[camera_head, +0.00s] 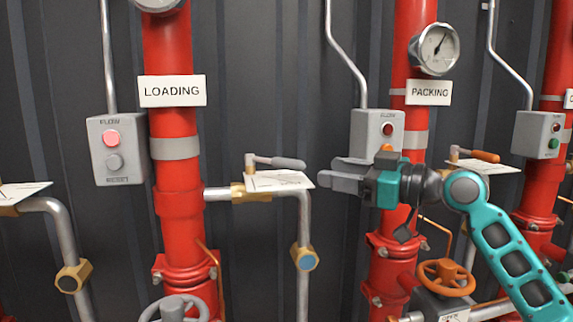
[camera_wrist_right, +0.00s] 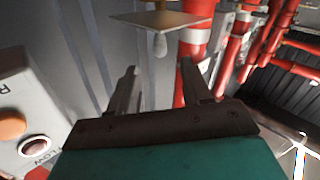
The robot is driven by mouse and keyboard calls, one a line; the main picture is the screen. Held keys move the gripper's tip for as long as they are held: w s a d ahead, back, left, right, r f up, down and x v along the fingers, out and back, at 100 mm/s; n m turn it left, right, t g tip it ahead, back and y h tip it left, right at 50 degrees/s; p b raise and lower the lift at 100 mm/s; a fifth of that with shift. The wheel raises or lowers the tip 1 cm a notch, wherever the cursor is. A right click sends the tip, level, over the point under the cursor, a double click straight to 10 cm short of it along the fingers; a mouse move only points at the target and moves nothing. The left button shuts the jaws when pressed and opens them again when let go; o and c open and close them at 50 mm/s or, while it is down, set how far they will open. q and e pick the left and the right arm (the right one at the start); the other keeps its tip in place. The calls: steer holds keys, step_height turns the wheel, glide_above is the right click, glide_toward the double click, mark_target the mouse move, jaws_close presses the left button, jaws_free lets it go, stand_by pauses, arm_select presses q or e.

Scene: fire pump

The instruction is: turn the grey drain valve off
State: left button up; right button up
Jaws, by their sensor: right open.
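The grey drain valve lever (camera_head: 285,162) sits on a brass valve body (camera_head: 238,191) on the side pipe of the LOADING riser. Its grip points right, roughly along the pipe, above a white tag plate (camera_head: 280,181). My right gripper (camera_head: 328,172) is open and empty, just right of the lever's end, its fingers pointing left towards it. The left gripper is not in view.
Red risers stand at LOADING (camera_head: 175,130) and PACKING (camera_head: 410,70). Grey button boxes (camera_head: 117,165) hang beside them; one (camera_head: 365,132) is just behind my right gripper. An orange lever (camera_head: 484,156) is farther right. A pipe (camera_head: 304,225) bends down below the grey lever.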

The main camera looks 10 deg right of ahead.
mark_target(274, 163)
steer(key=p+x, duration=0.1)
steer(key=x, duration=0.9)
steer(key=shift+w+a, duration=0.25)
steer(key=shift+f, duration=0.1)
steer(key=shift+c, duration=0.5)
jaws_close()
